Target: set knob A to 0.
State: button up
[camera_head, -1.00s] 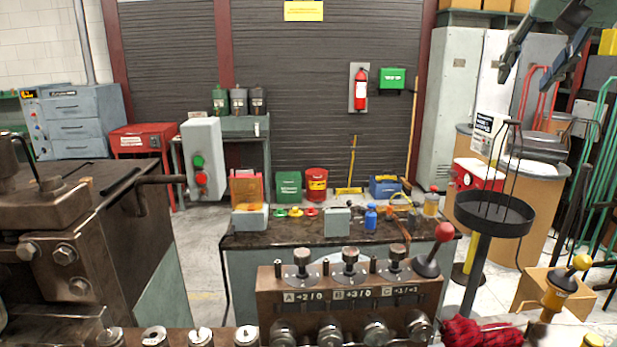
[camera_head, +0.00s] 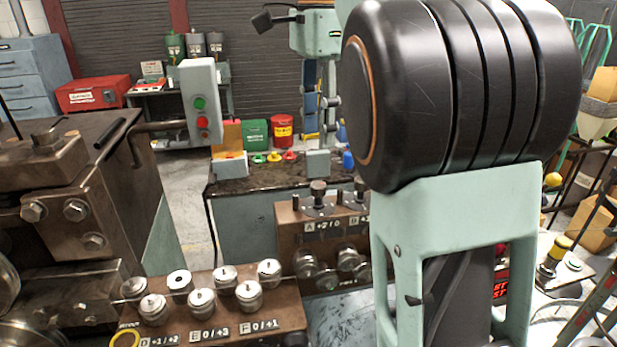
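Knob A (camera_head: 318,190) is a dark upright knob on a pale dial, at the left of the top of a brown control block (camera_head: 290,228). Its front label (camera_head: 323,226) shows "A" and small figures that look like "+2/0". The knob's pointer is too small to read. Knob B (camera_head: 360,187) stands to its right, partly hidden by my arm.
My large black joint and mint link cover the right middle, hiding knob C and the block's right side. A nearer block (camera_head: 215,315) with several metal knobs, labelled D, E and F, stands front left. A heavy brown machine (camera_head: 65,190) fills the left. A workbench (camera_head: 240,190) stands behind.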

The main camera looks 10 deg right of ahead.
aim_at(318, 184)
notch_tip(318, 184, down, 10)
jog(key=shift+d+f+b, duration=0.1)
jog(key=shift+f+b, duration=0.1)
jog(key=shift+b, duration=0.75)
jog(key=shift+c, duration=0.4)
grip_shut()
